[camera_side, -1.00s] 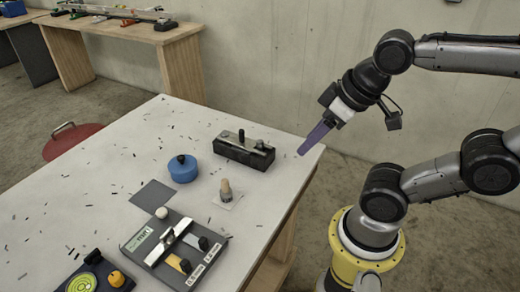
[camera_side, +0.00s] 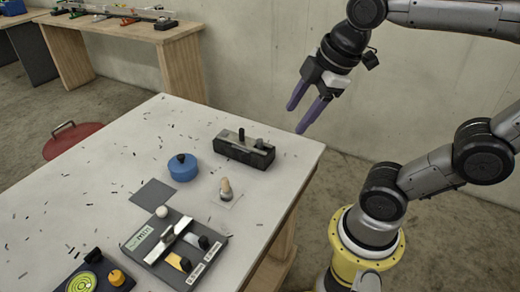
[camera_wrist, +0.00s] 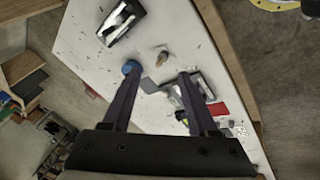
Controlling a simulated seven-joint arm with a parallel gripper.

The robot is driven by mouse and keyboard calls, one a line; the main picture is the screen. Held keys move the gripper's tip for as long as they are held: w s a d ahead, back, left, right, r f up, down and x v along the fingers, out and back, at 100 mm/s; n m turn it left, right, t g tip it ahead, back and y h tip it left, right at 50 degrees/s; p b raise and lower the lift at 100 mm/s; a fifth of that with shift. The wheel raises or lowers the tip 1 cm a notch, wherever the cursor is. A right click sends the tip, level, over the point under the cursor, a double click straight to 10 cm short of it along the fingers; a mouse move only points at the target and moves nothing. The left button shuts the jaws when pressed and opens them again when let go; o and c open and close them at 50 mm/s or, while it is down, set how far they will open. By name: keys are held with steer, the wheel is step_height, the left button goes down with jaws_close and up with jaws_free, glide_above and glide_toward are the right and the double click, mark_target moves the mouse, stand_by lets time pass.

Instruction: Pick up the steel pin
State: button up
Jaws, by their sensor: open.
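I cannot tell for sure which piece is the steel pin. A black block (camera_side: 232,149) at the table's far right corner has short upright pegs on top; it also shows in the wrist view (camera_wrist: 121,22). A tan-topped peg (camera_side: 226,187) stands on a pale square nearer the front, and shows in the wrist view too (camera_wrist: 161,59). A bright silver bar (camera_side: 166,242) lies across a grey device (camera_side: 137,256). My gripper (camera_side: 296,118) is open and empty, with two purple fingers pointing down-left, well above the table near its far right corner.
A blue round piece with a black knob (camera_side: 183,171), a dark flat square (camera_side: 153,194) and a white ball (camera_side: 162,212) share the table. A dark tray with a green disc (camera_side: 80,284) is at the front. Small dark scraps are scattered about.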

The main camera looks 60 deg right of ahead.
steer(key=w+d+r+n+g, duration=0.1)
steer(key=w+d+n+g, duration=0.1)
steer(key=w+d+n, duration=0.35)
steer(key=n+g, duration=0.1)
steer(key=g, duration=0.2)
glide_above(260, 140)
step_height(260, 140, down, 6)
step_height(260, 140, down, 8)
steer(key=shift+s+d+f, duration=0.15)
steer(key=shift+f, duration=2.9)
jaws_close()
